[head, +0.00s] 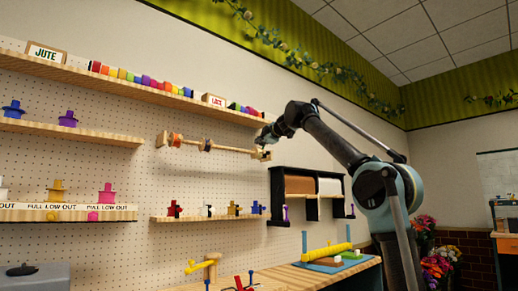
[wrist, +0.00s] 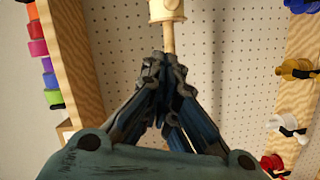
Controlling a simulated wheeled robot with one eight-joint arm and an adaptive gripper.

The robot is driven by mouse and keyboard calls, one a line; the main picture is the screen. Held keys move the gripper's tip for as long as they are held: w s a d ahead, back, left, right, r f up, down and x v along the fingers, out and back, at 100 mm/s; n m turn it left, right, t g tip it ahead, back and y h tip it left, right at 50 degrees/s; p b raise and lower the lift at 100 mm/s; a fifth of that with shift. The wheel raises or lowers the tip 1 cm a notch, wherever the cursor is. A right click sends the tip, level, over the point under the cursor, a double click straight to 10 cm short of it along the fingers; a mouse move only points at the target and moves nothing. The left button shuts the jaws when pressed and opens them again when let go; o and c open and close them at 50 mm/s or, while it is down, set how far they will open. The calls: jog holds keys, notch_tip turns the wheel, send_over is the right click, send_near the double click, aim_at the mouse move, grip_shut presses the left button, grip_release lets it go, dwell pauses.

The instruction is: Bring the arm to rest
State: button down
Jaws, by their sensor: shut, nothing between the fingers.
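My arm (head: 335,140) reaches up from the right toward the pegboard wall, bent at its elbow. My gripper (head: 264,142) is at the right end of a wooden rod (head: 229,149) that carries a few spools. In the wrist view my gripper (wrist: 164,68) has its fingers together with nothing between them. The rod (wrist: 168,38) shows just beyond the fingertips there; I cannot tell whether they touch it.
A shelf of coloured ribbon rolls (head: 150,83) runs above the rod. A lower shelf (head: 212,218) holds several small coloured spools. A black rack (head: 272,188) hangs below my arm. A wooden bench (head: 318,278) with a yellow roll (head: 326,252) stands beneath.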

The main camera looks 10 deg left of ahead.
jog(key=shift+v, duration=2.1)
jog(key=s+d+f+m+g+h, duration=0.25)
jog(key=s+d+f, duration=0.4)
jog(key=f, duration=0.75)
jog(key=s+d+f+m+g+h, duration=0.15)
jog(key=s+d+f+m, duration=0.5)
jog(key=f, duration=0.85)
jog(key=s+d+f+m+g+h, duration=0.15)
jog(key=s+d+f, duration=0.25)
jog(key=d+f, duration=0.7)
jog(key=s+d+f+m+g+h, duration=0.1)
jog(key=s+d+f, duration=0.4)
jog(key=f, duration=0.8)
jog(key=s+d+f+m+g+h, duration=0.2)
jog(key=s+d+f+m, duration=0.3)
jog(key=s+f, duration=0.7)
jog(key=s+d+f+m+g+h, duration=0.2)
jog(key=s+d+f+m, duration=0.3)
jog(key=f, duration=1.1)
jog(key=s+g, duration=0.1)
jog(key=s, duration=0.2)
jog(key=shift+s+d, duration=0.3)
jog(key=shift+f, duration=0.15)
